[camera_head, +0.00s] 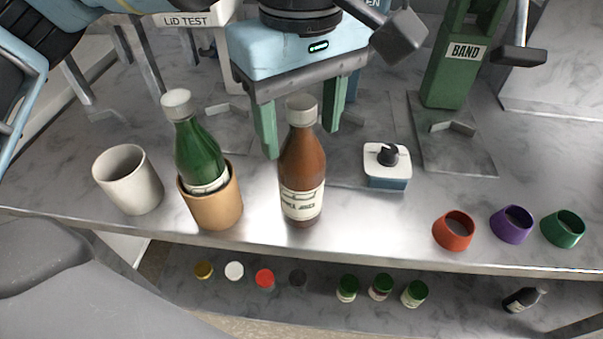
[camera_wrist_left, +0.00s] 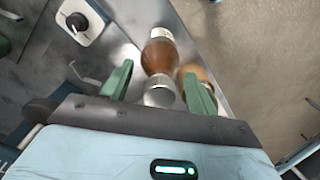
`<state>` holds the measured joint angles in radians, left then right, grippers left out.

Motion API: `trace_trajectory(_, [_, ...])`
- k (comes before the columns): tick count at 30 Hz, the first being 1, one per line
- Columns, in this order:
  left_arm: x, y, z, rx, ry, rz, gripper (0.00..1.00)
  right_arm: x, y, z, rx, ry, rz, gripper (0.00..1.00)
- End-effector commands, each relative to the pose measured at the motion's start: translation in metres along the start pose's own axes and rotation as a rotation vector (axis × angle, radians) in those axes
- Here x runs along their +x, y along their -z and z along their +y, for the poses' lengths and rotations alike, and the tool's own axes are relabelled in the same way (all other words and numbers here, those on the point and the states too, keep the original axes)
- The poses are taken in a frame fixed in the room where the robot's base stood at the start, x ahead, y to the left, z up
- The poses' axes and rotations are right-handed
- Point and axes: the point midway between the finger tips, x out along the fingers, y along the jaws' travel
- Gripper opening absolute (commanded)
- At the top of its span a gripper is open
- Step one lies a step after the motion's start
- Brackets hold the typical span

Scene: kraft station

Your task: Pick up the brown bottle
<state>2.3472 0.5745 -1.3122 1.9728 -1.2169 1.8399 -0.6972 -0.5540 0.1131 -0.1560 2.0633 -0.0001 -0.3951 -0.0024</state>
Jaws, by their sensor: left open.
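The brown bottle (camera_head: 302,165) stands upright on the table, with a white cap and a pale label. My left gripper (camera_head: 302,145) is open, its green fingers pointing down just behind the bottle's neck in the head view. In the left wrist view the brown bottle (camera_wrist_left: 160,58) shows with its cap between the two open fingers (camera_wrist_left: 159,82). I cannot tell from these views whether a finger touches it. My right gripper is not in view.
A green bottle (camera_head: 198,150) stands in a tan cup (camera_head: 213,210) left of the brown bottle, beside a white cup (camera_head: 128,180). A dial box (camera_head: 386,166) and coloured rings (camera_head: 454,231) are to the right. A lower shelf holds several caps and small bottles.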

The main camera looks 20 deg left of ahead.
Motion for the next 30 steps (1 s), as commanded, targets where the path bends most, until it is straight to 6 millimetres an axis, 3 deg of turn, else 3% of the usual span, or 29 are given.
trace_trajectory(2, [-0.0002,0.0,0.0,0.0,0.0,0.0,0.58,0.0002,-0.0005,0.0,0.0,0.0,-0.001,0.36])
trace_trajectory(15, [-0.0006,-0.0001,0.0001,0.0,0.0,0.0,0.0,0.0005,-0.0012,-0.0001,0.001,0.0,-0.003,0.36])
trace_trajectory(30, [-0.0017,-0.0003,0.0002,0.0,-0.002,-0.001,0.0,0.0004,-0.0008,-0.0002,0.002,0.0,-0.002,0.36])
